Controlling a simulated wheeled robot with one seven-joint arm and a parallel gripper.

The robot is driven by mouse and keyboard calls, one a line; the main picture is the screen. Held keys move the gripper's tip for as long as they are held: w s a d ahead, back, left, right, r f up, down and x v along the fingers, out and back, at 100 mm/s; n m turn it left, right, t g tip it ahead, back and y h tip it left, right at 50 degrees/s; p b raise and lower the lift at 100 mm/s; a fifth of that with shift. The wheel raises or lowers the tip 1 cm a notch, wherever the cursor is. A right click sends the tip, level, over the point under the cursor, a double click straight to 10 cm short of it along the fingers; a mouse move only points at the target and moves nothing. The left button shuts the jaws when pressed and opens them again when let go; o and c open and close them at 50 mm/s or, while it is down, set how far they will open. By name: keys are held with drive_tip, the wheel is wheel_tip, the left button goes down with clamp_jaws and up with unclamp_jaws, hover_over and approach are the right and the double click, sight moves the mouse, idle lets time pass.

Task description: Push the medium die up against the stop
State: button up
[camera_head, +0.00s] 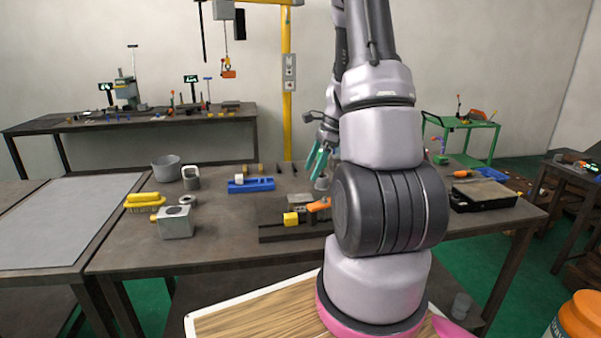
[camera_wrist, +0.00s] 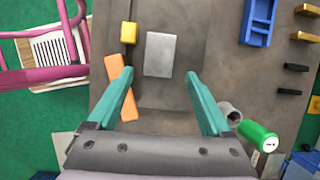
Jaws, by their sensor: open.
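My gripper (camera_head: 317,163) is open, with its teal fingers pointing down over the middle of the table. In the wrist view its fingertips (camera_wrist: 158,76) are wide apart with nothing between them. A plain grey rectangular block (camera_wrist: 160,54) lies just beyond the fingertips on a dark plate. A yellow block (camera_wrist: 128,32) and an orange bar (camera_wrist: 113,70) lie left of it; the left finger partly covers the orange bar. The head view also shows the yellow block (camera_head: 291,219) and orange bar (camera_head: 319,205). I cannot tell which piece is the medium die or which is the stop.
A blue tray (camera_wrist: 258,20) is at the upper right, near gold and black bars (camera_wrist: 295,68). A green can (camera_wrist: 258,136) and a grey cylinder (camera_wrist: 230,112) lie beside the right finger.

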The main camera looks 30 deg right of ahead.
sight(301, 197)
drive_tip(key=shift+f, duration=0.85)
drive_tip(key=x, duration=1)
drive_tip(key=shift+w+a, duration=0.1)
drive_tip(key=shift+a, duration=0.05)
clamp_jaws()
